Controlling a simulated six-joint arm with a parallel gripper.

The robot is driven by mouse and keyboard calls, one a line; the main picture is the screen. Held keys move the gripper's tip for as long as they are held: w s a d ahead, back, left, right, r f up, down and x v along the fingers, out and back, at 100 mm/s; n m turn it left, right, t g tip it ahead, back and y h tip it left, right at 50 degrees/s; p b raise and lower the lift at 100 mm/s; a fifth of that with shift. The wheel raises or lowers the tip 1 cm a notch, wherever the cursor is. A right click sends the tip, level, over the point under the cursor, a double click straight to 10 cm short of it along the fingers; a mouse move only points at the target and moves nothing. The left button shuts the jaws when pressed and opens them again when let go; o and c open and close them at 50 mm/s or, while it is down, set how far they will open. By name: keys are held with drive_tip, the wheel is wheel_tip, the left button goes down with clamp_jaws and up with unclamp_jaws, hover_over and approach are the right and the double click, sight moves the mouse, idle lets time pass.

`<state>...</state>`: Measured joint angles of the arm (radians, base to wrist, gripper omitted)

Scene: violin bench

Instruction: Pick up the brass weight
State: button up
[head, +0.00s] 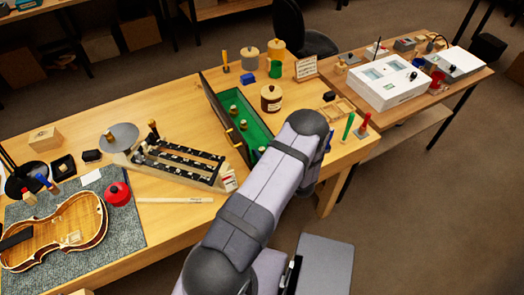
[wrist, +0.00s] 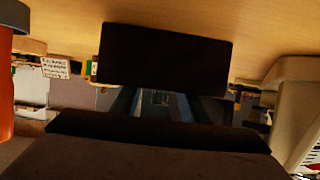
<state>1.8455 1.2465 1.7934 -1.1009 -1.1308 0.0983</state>
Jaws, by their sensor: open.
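Several small brass weights, one of them a brass weight (head: 233,109), stand in the open green-lined case (head: 256,128) in the middle of the bench. Another brass-coloured piece (head: 153,125) stands by the balance at left; I cannot tell which one the task means. In the head view my arm covers the case's right front part, and my gripper is hidden. In the wrist view my gripper (wrist: 160,105) shows as two dark fingers, apart, with no weight seen between them. The wrist view shows no brass weight clearly.
A balance with a grey pan (head: 119,136) and black slotted rack stands left of the case. Green and red-handled tools stand at right. A violin (head: 55,232) lies on a grey mat. Bare bench lies behind the balance.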

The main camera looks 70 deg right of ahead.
drive_tip(key=shift+w, duration=0.1)
clamp_jaws()
drive_tip(key=shift+d+r, duration=0.1)
idle(0.4)
wheel_tip(320, 180, up, 10)
drive_tip(key=b, duration=0.2)
idle(0.5)
